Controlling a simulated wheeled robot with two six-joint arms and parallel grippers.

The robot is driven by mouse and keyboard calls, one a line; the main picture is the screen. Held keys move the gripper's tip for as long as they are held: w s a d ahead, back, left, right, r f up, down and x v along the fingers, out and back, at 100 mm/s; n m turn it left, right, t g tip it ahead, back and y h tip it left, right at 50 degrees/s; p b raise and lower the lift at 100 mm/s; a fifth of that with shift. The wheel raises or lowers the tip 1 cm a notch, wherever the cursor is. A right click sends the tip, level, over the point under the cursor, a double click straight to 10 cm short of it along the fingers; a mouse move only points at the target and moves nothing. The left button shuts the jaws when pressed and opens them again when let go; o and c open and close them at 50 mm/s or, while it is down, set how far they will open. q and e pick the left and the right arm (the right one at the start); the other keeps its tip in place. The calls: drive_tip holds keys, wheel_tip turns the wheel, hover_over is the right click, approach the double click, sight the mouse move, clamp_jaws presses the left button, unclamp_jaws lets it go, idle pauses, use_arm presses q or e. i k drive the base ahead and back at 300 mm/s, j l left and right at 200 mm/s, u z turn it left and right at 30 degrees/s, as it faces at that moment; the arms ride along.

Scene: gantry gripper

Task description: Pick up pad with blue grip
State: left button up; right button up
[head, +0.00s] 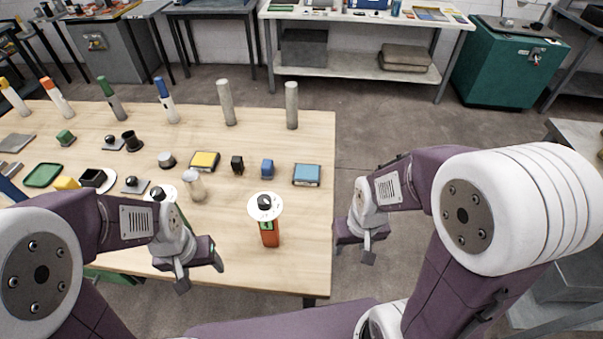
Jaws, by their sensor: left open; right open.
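A flat dark pad with a light blue top (307,174) lies near the right edge of the wooden table (316,225). A smaller block with a blue top (267,168) stands just left of it. I cannot tell for sure which one is the pad with blue grip. My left gripper (200,272) is open and empty at the table's front edge, left of and nearer than both. My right gripper (353,250) is open and empty, off the table's right edge and nearer than both.
A yellow-topped pad (205,161), a small black block (237,163) and a pale cylinder (195,185) are nearby. Tall posts (291,105) line the back.

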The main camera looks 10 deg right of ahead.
sight(268, 168)
drive_tip(key=l+u, duration=0.3)
drive_tip(key=l, duration=0.45)
drive_tip(key=k+l+u, duration=0.1)
drive_tip(key=l+u, duration=0.15)
drive_tip(key=l, duration=0.5)
drive_tip(key=i+l+u, duration=0.35)
drive_tip(key=l, duration=0.3)
drive_tip(key=i+l+u, duration=0.15)
drive_tip(key=l, duration=0.2)
drive_tip(key=i+l+u, duration=0.2)
drive_tip(key=l, duration=0.15)
drive_tip(key=i+l+u, duration=0.2)
drive_tip(key=i+l, duration=0.25)
